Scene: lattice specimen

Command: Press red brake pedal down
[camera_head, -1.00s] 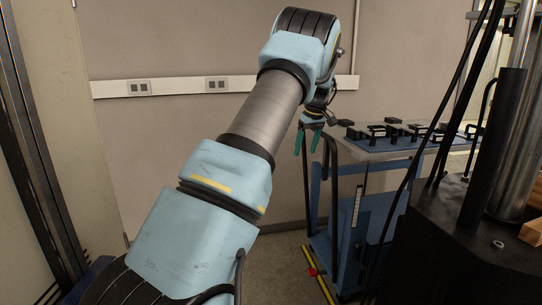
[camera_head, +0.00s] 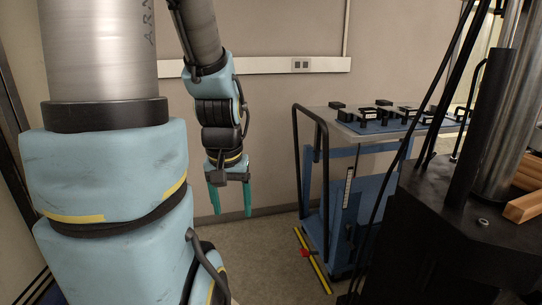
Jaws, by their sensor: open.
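The red brake pedal (camera_head: 305,253) is a small red piece low by the floor, at the near left foot of the blue cart (camera_head: 345,215). It sits beside a yellow strip on the floor. My gripper (camera_head: 231,202) points down with its two green fingers apart and nothing between them. It is left of the cart and shows higher in the picture than the pedal, apart from it. The pedal is small in view, and whether it is up or down cannot be told.
The cart has a black handle frame (camera_head: 312,150) on its left and a top (camera_head: 385,128) with several black blocks. A large black machine (camera_head: 455,235) with cables fills the right. Bare floor (camera_head: 265,255) lies between my arm and the cart.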

